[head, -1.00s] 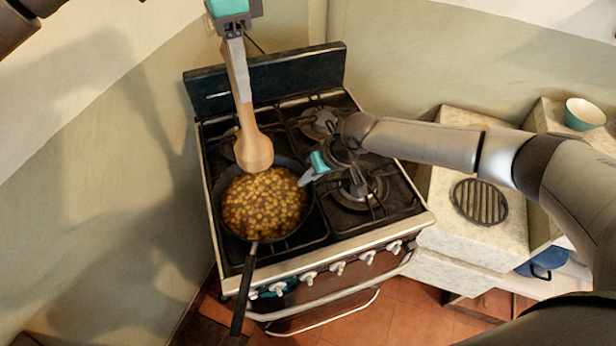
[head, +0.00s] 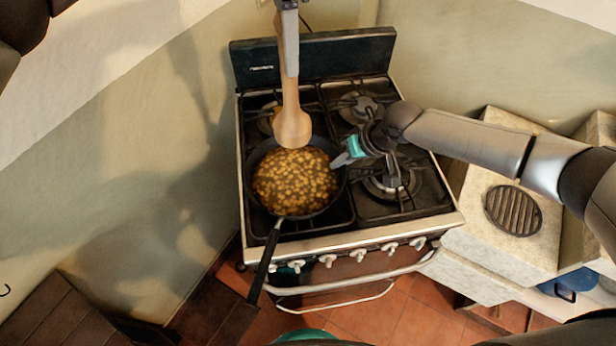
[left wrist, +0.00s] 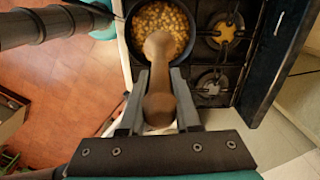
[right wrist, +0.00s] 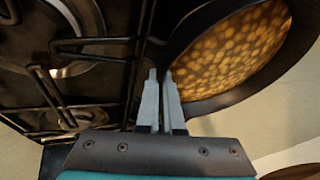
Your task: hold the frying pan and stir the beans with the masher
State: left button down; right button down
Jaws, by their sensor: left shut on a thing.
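The black frying pan (head: 343,192) sits on the front left burner, full of beans (head: 290,182), its handle pointing toward the front. My left gripper (head: 289,62) is shut on the wooden masher (head: 292,125), which hangs down above the pan. Its rounded head is over the far side of the beans; I cannot tell if it touches them. In the left wrist view the masher (left wrist: 158,50) lies between the fingers. My right gripper (head: 342,160) is at the pan's right rim. In the right wrist view its fingers (right wrist: 161,85) are close together at the rim; whether they pinch it is unclear.
The stove (head: 405,215) has several burners with black grates. A stone counter (head: 510,240) with a round grill stands to the right. A wall is close on the left. Tiled floor (head: 390,315) lies in front.

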dwell(0.3)
pick_arm(q)
jog(key=h, duration=0.1)
send_over(280, 114)
jog(key=shift+d+f, duration=0.1)
jog(key=shift+f, duration=2.35)
jog(key=shift+a+f, duration=0.15)
jog(key=shift+f, duration=1.1)
jog(key=shift+a+f, duration=0.1)
jog(key=shift+f, duration=1.1)
jog(key=shift+d+f, duration=0.15)
jog(key=shift+f, duration=0.95)
jog(key=shift+d+f, duration=0.15)
jog(key=shift+f, duration=0.95)
